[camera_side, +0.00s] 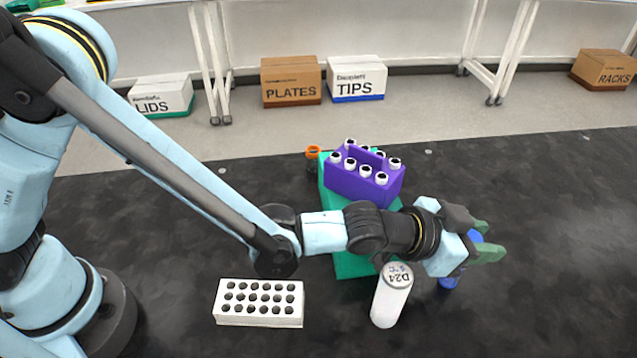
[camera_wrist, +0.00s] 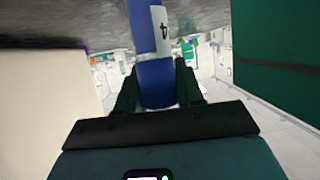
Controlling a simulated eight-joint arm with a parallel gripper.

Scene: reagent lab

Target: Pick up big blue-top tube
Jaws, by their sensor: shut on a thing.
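The big blue-top tube (camera_side: 448,282) is at the right of the side view, partly hidden by my gripper (camera_side: 482,241). Its blue parts show above and below the green fingers. In the wrist view the blue tube (camera_wrist: 157,82) stands between the two dark fingers (camera_wrist: 158,88), with a white label marked 4 (camera_wrist: 160,30). My gripper is shut on it. I cannot tell whether the tube touches the table.
A white D24 container (camera_side: 390,300) stands close left of the tube. A green base (camera_side: 352,264) bears a purple rack (camera_side: 352,185) with several white-topped tubes. An orange-topped vial (camera_side: 313,155) is behind. A white holed block (camera_side: 259,318) lies front left. The table's right side is clear.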

